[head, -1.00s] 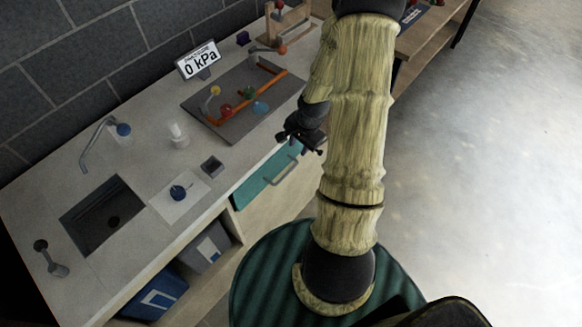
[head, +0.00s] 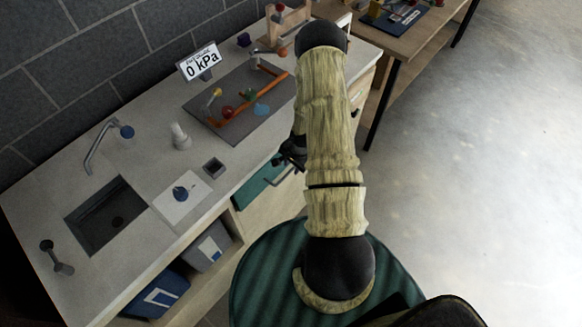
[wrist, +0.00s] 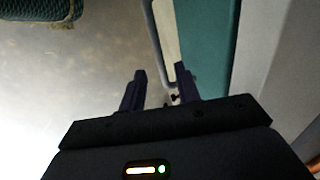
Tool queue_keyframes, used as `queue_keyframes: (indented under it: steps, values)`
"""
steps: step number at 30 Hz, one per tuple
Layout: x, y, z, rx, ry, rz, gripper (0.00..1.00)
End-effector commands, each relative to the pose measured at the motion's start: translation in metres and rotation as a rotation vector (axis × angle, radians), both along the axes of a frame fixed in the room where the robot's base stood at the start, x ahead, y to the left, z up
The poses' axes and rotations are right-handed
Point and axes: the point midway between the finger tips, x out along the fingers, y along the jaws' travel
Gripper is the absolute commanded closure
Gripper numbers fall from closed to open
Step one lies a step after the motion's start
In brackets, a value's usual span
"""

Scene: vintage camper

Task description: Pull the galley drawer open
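The galley drawer (head: 256,192) has a teal front below the counter edge, part of it hidden behind my arm. It looks shut. Its grey bar handle (head: 281,177) stands out from the front. In the wrist view the teal front (wrist: 207,45) is at the right, and the handle (wrist: 156,35) runs down towards the gap between my fingers. My gripper (wrist: 160,88) is open, its two dark fingers apart. The handle's lower end is close to the right finger; I cannot tell whether they touch. In the head view my gripper (head: 292,153) is dark and mostly hidden by my arm.
The counter (head: 140,165) holds a sink (head: 105,215), a tap, a grey board (head: 235,105) with coloured parts and a 0 kPa sign (head: 200,63). Bins (head: 157,295) stand in the open shelf below. Floor at the right (head: 470,180) is clear.

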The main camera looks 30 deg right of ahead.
Motion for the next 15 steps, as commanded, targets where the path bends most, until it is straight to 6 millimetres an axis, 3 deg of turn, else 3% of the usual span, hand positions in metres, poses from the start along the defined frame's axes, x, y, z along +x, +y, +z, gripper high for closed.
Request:
queue_keyframes:
  steps: [7,15]
  values:
    - [0.005,0.002,-0.025,0.001,0.000,0.002,0.68]
    - [0.006,0.002,-0.030,0.000,-0.001,0.001,0.68]
